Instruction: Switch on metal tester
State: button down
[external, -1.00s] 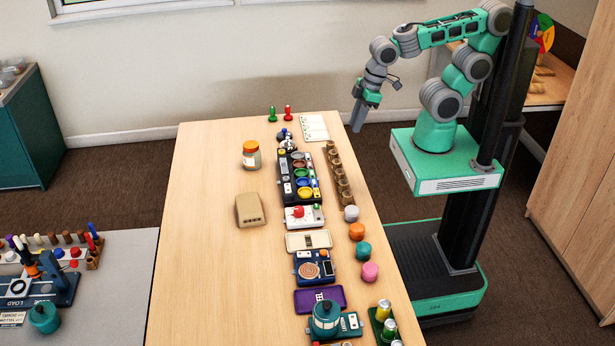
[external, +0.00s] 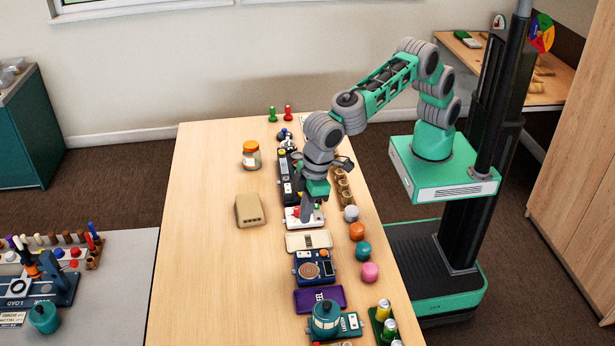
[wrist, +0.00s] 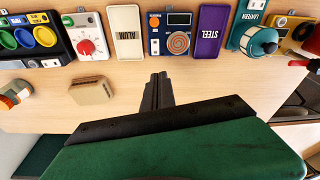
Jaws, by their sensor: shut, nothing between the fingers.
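The blue unit with a copper coil (external: 303,268), which looks like the metal tester, lies on the table between a beige tray and a purple tray. In the wrist view the blue unit (wrist: 167,53) shows its coil, a small dark display, an orange button and a small white switch; I cannot tell the switch's position. My gripper (external: 306,221) is shut and empty, pointing down over the white unit with a red knob, on the far side of the beige tray from the tester. In the wrist view my gripper (wrist: 158,77) appears below the tester, apart from it.
The beige ALUM tray (wrist: 126,33) and purple STEEL tray (wrist: 208,35) flank the tester. The white red-knob unit (wrist: 101,45) and teal lantern unit (wrist: 237,38) are farther out. A tan block (external: 249,211) and jar (external: 251,156) stand left. The table's left side is mostly clear.

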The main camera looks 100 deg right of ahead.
aim_at(299, 253)
jog(key=shift+s+d+r+m, duration=0.15)
jog(key=shift+s+d+m, duration=0.05)
jog(key=shift+m, duration=0.4)
jog(key=shift+s+d+r+m, duration=0.15)
jog(key=shift+m, duration=0.45)
jog(key=shift+f, duration=0.1)
jog(key=f, duration=0.4)
jog(key=w+f+p, duration=0.1)
jog(key=f, duration=0.4)
jog(key=w+f, duration=0.1)
jog(key=f, duration=0.3)
jog(key=shift+f, duration=0.35)
